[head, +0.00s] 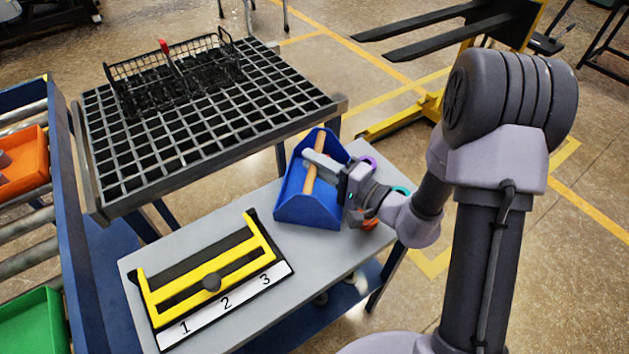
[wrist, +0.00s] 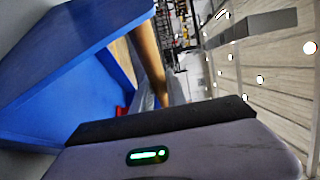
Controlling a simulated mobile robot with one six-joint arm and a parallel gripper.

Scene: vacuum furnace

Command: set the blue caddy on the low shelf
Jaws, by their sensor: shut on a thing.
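The blue caddy (head: 308,208) is an open tote with a wooden bar handle (head: 312,163). It is at the back right of the grey table top, in front of my arm. I cannot tell whether its base touches the top. My gripper (head: 318,165) is shut on the caddy's handle. In the wrist view the caddy's blue wall (wrist: 75,60) fills the left side, and the wooden handle (wrist: 148,62) passes behind the gripper body. A low blue shelf (head: 345,305) shows partly beneath the grey top; most of it is hidden.
A yellow frame with slots marked 1, 2, 3 (head: 210,280) lies on the grey table top (head: 190,240). Behind stands a dark grid table (head: 215,125) with a wire basket (head: 175,80). A roller rack with orange (head: 22,165) and green bins (head: 35,325) is at left. A forklift (head: 450,95) stands behind.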

